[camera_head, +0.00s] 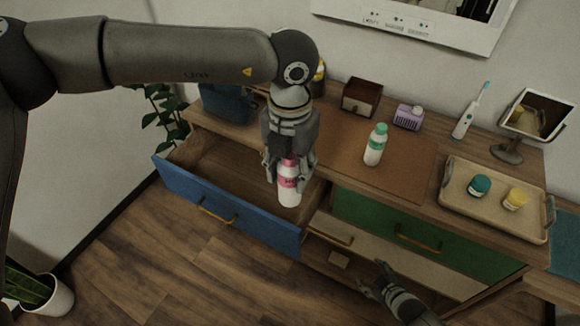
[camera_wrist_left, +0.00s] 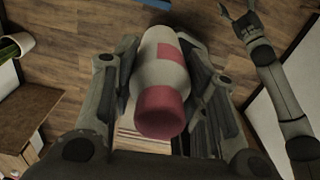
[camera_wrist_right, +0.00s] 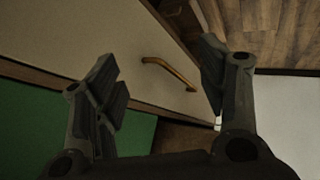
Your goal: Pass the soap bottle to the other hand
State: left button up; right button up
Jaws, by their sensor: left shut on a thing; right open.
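A white bottle with a pink cap and pink label (camera_head: 288,192) is held upright by my left gripper (camera_head: 289,165), above the open blue drawer. It also shows in the left wrist view (camera_wrist_left: 162,75), cap toward the camera, between the fingers. My right gripper (camera_head: 378,282) is open and empty, low in front of the cabinet, below and right of the bottle and apart from it. Another white bottle with a green cap (camera_head: 375,146) stands on the cabinet top.
The blue drawer (camera_head: 225,213) is pulled out at left. A cream drawer (camera_head: 400,262) and a green drawer (camera_head: 400,225) are at right. A tray (camera_head: 490,213) holds two jars. A purple dispenser (camera_head: 408,117), toothbrush (camera_head: 471,112) and brown box (camera_head: 362,96) stand on top. The floor in front is open.

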jog(key=s+a+f+m+g, duration=0.1)
jog(key=s+f, duration=0.4)
jog(key=s, duration=0.6)
jog(key=s+a+f+m+g+h, duration=0.1)
jog(key=s+f+m+g, duration=0.2)
jog(key=s, duration=0.7)
jog(key=s+a+f+m+g, duration=0.2)
jog(key=s+f, duration=0.5)
jog(key=s, duration=0.4)
jog(key=shift+s+f+g+h, duration=0.35)
jog(key=shift+f+g+h, duration=0.05)
jog(key=shift+g, duration=0.5)
jog(key=shift+a, duration=0.1)
